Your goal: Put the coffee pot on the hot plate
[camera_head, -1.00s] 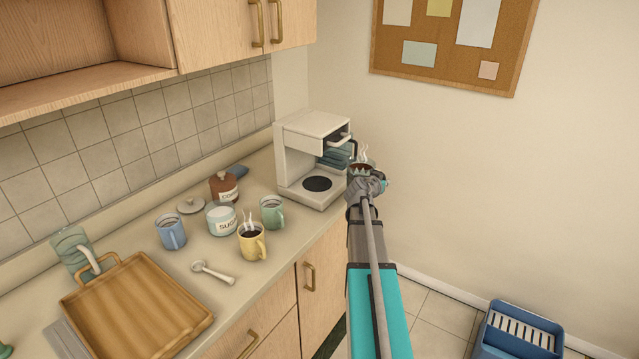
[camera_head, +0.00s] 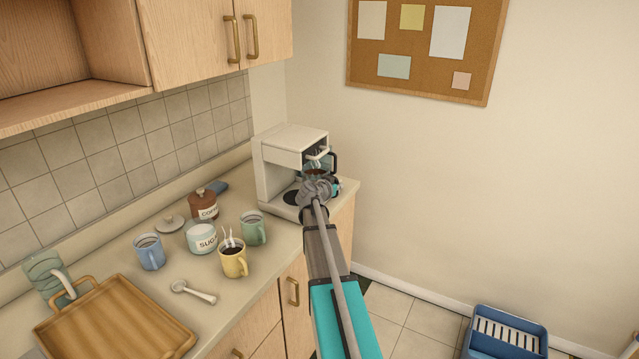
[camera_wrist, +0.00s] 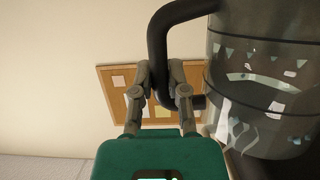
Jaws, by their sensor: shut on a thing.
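The coffee pot (camera_head: 316,172) is clear glass with dark coffee and steam in it. In the head view it is at the front of the white coffee maker (camera_head: 278,178), near the brew head, and partly hidden by my gripper. The hot plate (camera_head: 292,198) is the dark round disc on the coffee maker's base, partly in view. My gripper (camera_head: 319,188) is shut on the pot's black handle. In the wrist view my fingers (camera_wrist: 160,78) close around the handle, with the glass pot (camera_wrist: 262,85) to the right. The gap between pot and plate is hidden.
A green mug (camera_head: 253,228), sugar jar (camera_head: 201,238), yellow steaming mug (camera_head: 233,260) and blue mug (camera_head: 149,252) stand left of the coffee maker. A wooden tray (camera_head: 115,325) lies at the near left. A wall (camera_head: 430,190) rises at the right.

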